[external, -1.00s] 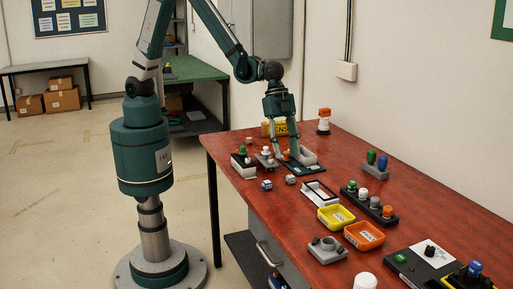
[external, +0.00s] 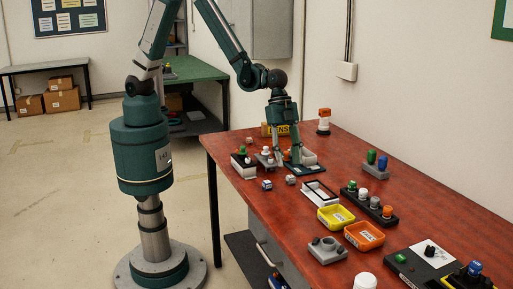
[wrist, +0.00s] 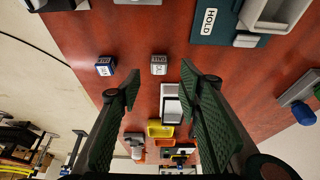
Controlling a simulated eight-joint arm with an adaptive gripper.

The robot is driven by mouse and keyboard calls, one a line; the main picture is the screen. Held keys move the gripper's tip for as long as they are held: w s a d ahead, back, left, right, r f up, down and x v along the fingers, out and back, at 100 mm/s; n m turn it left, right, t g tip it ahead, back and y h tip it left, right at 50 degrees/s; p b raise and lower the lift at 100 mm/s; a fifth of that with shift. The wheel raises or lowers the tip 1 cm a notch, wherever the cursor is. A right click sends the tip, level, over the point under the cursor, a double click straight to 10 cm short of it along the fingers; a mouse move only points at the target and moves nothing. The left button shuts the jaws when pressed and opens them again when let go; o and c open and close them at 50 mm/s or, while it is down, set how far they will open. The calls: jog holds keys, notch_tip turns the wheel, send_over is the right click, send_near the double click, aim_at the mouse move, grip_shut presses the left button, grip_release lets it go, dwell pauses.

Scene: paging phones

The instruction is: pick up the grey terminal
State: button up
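No grey thing is clearly marked as the terminal. A small grey-and-white cube with lettering (wrist: 159,65) lies on the red table, also in the external view (external: 291,179). In the wrist view it appears between my fingers, beyond their tips. My gripper (external: 287,162) points down over the table by the dark HOLD board (wrist: 235,25); its fingers are apart with nothing between them, as the wrist view also shows (wrist: 160,86). A grey block with white-topped pegs (external: 265,160) stands left of my gripper, partly hidden.
A blue-and-white cube (wrist: 104,66) lies left of the grey one. A white frame (external: 318,193), yellow tray (external: 327,224), orange tray (external: 350,239) and grey holder (external: 326,258) stand toward the front. A dark peg rack (external: 390,219) is on the right. Bare table lies between.

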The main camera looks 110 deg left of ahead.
aim_at(291, 176)
jog(key=shift+d+f, duration=0.1)
jog(key=shift+f, duration=0.15)
jog(key=shift+w+f, duration=0.1)
jog(key=shift+f, duration=0.05)
jog(key=shift+x, duration=2.45)
jog(key=shift+d, duration=0.15)
jog(key=c, duration=0.9)
